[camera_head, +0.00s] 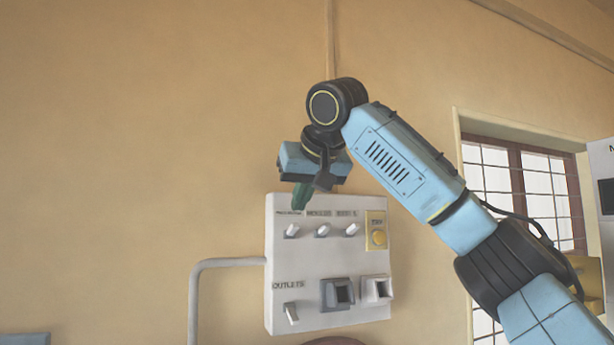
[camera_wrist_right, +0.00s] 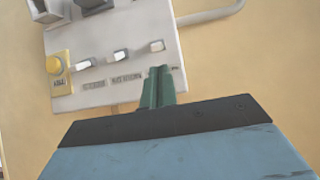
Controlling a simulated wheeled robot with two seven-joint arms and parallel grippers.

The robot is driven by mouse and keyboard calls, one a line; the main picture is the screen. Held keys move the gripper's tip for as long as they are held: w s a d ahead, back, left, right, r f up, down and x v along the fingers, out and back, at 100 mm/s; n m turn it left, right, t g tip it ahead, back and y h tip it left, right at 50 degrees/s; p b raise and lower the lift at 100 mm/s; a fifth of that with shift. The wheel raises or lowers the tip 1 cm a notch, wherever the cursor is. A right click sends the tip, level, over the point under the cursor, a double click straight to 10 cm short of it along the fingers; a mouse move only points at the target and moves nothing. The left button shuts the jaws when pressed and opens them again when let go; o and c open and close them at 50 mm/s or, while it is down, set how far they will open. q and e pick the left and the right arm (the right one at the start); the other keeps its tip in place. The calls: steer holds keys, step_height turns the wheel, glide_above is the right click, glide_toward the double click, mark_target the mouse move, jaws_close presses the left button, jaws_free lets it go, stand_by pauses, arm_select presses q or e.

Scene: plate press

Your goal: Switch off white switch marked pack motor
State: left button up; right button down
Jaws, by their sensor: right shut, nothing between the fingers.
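A white wall panel (camera_head: 327,260) carries a top row of three white switches: a left one (camera_head: 292,231), a middle one (camera_head: 322,230) and a right one (camera_head: 351,229). The label above the left switch is too small to read surely. My right gripper (camera_head: 301,196) is shut and empty, its green fingers at the panel's top edge, just above the left switch. In the right wrist view, the fingers (camera_wrist_right: 157,88) point at the panel close to the end switch (camera_wrist_right: 156,46) and cover its label. I cannot tell whether they touch the panel. My left gripper is not in view.
A yellow button (camera_head: 379,238) sits right of the switches. Below are a lone switch (camera_head: 291,313) under an "OUTLETS" label and two square outlets (camera_head: 337,294). A grey conduit (camera_head: 194,300) runs left from the panel. A barred window (camera_head: 525,190) is at the right.

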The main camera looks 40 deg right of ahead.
mark_target(296, 227)
steer(key=shift+p+x, duration=0.3)
steer(key=shift+x, duration=1.25)
steer(key=shift+a, duration=0.1)
